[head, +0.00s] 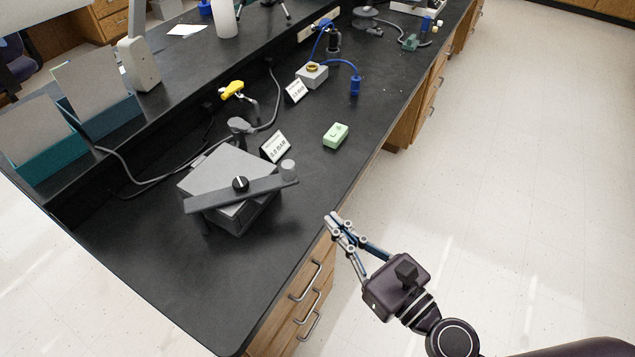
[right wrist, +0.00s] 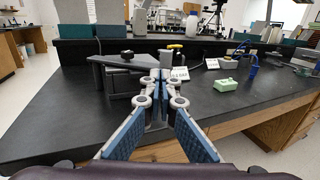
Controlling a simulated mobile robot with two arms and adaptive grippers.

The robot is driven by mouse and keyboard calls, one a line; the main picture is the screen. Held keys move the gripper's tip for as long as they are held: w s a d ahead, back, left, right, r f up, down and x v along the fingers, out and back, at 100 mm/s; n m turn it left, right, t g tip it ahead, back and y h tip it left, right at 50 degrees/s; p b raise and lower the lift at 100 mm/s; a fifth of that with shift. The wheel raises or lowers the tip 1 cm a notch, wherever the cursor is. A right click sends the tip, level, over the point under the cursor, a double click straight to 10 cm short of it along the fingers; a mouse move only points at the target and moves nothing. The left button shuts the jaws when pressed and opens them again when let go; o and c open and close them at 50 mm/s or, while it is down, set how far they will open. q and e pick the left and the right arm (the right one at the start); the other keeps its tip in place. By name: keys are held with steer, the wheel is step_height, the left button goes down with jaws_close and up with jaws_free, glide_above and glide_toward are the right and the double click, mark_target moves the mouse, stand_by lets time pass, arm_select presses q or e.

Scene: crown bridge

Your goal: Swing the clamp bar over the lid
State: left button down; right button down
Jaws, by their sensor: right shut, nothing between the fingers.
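The clamp bar (head: 208,197) is a long grey bar lying across the top of a grey box with a flat lid (head: 222,168). A black knob (head: 240,184) sits on the bar near its middle. The bar's right end is beside a short grey cylinder (head: 288,170); I cannot tell if they touch. In the right wrist view the box and bar (right wrist: 112,62) are partly hidden behind my fingers. My right gripper (head: 333,220) is shut and empty, off the bench's front edge, to the right of the box and apart from it. My left gripper is not in view.
A sign card (head: 275,147) and a light green box (head: 336,135) stand on the black bench (head: 150,270) right of the clamp. A cable (head: 150,182) runs behind it. A grey device with blue tubes (head: 312,75) is farther back. The bench's near left part is clear.

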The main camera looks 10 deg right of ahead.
steer(key=p, duration=0.4)
glide_toward(292, 171)
steer(key=shift+h, duration=0.3)
steer(key=x, duration=0.7)
steer(key=shift+s+a, duration=0.1)
steer(key=shift+a, duration=0.05)
